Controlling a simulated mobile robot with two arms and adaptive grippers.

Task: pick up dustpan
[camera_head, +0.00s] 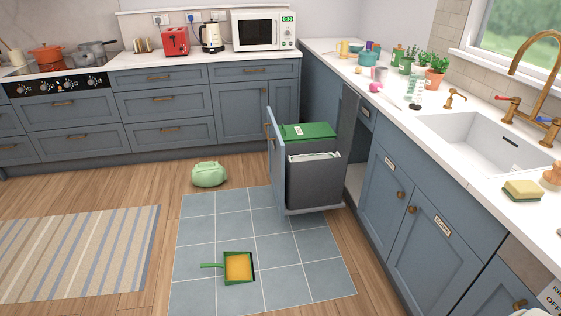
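A green dustpan (239,267) lies on the blue-grey tiled part of the floor, near the bottom middle of the head view. Its handle points to the left. An orange-yellow area fills most of its pan; I cannot tell whether this is contents or its inner surface. Neither of my grippers shows in this view.
A pull-out bin unit (313,180) with a green lid stands open behind and right of the dustpan. A pale green bag-like thing (209,174) sits on the wooden floor. A striped rug (80,255) lies at left. The tiles around the dustpan are clear.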

